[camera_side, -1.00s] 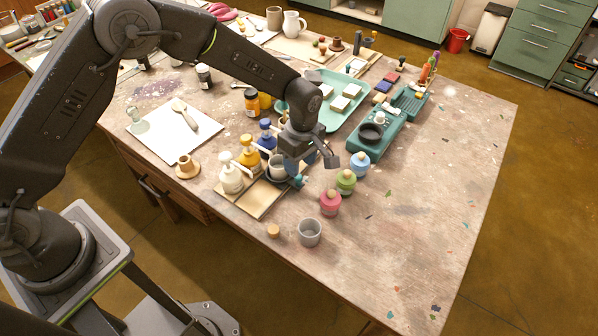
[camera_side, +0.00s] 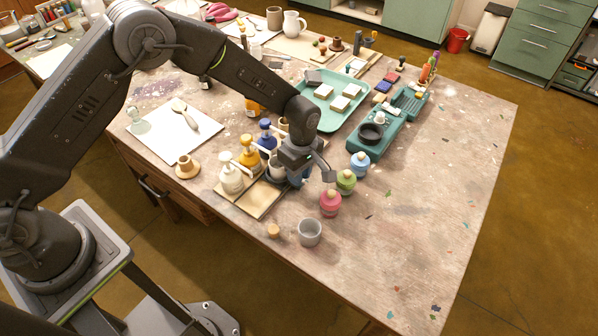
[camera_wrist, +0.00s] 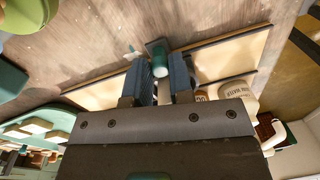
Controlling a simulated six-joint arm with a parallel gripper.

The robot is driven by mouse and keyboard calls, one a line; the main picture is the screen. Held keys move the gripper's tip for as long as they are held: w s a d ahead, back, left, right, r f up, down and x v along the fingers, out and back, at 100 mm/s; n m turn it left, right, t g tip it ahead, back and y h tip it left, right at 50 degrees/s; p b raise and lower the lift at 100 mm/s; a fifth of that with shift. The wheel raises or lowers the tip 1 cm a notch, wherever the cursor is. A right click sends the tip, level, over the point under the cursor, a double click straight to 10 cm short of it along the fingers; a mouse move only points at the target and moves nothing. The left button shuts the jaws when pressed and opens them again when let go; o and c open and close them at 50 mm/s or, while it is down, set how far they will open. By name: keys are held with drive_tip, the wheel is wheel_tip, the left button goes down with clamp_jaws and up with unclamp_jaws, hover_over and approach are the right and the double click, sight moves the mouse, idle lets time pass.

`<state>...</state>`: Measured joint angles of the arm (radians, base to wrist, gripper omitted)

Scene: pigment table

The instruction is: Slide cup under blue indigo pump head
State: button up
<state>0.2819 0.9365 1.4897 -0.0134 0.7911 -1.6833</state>
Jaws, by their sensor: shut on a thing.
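The blue indigo pump bottle (camera_side: 267,140) stands at the back of a row of pump bottles. A pale grey cup (camera_side: 276,170) stands in front of the row on a dark base, partly hidden by my gripper (camera_side: 304,178). I cannot tell whether it is under the blue pump head. In the wrist view my gripper (camera_wrist: 160,75) points its two blue-padded fingers at a small teal post with a pale rounded front (camera_wrist: 160,66) and is shut on it. Whether this post joins the cup's base is hidden.
White (camera_side: 231,180) and yellow (camera_side: 250,154) pump bottles stand left of the cup. Pink (camera_side: 330,204), green (camera_side: 346,182) and blue (camera_side: 360,164) jars stand right of my gripper. A loose grey cup (camera_side: 309,233) is at the front.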

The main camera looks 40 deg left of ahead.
clamp_jaws()
drive_tip(key=shift+w, duration=2.35)
drive_tip(key=o, duration=0.7)
unclamp_jaws()
drive_tip(key=shift+c, duration=0.2)
wheel_tip(320, 180, up, 14)
drive_tip(key=w, duration=0.1)
